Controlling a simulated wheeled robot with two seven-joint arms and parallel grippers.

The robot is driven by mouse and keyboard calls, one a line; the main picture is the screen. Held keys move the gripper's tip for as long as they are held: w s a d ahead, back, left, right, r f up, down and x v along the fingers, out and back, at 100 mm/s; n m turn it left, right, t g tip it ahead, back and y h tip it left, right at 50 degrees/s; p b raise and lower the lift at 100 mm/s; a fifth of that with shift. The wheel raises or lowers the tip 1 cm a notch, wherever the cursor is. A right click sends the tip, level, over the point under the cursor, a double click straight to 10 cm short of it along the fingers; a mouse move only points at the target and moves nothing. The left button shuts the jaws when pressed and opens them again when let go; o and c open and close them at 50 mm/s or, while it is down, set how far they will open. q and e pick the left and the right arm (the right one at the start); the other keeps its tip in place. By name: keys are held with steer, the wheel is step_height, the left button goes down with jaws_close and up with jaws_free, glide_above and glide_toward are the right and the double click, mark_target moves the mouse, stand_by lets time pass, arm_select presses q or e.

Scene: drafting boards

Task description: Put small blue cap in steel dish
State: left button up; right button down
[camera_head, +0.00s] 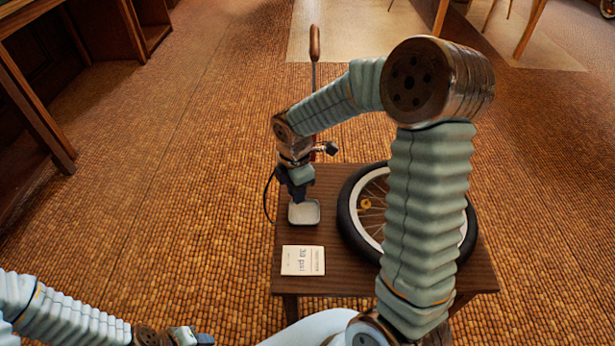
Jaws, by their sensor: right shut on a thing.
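The steel dish (306,219) is a small, shallow, pale rounded-square dish near the left edge of the dark wooden table. My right gripper (299,198) points down directly over the dish's far part and hides some of it. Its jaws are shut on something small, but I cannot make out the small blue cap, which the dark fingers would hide. I cannot tell whether the fingertips touch the dish. My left gripper (203,340) is low at the bottom edge, away from the table; its jaws are too small and cut off to read.
A spoked wheel with a black tyre (349,222) lies on the table (345,284) right of the dish, partly behind my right arm. A printed card (303,261) lies in front of the dish. A pump with a wooden handle (314,43) stands behind. Open floor lies left.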

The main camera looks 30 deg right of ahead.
steer(key=f+n+b, duration=0.1)
steer(key=f+n, duration=0.1)
steer(key=d+f+n+b, duration=0.1)
steer(key=f+n+b, duration=0.1)
steer(key=d+f+n+b, duration=0.1)
steer(key=f+n+b, duration=0.1)
steer(key=n, duration=0.1)
steer(key=shift+d, duration=0.1)
steer(key=shift+f+b, duration=0.5)
steer(key=shift+f, duration=0.05)
stand_by(0.3)
steer(key=c, duration=0.9)
jaws_free()
steer(key=shift+r, duration=0.1)
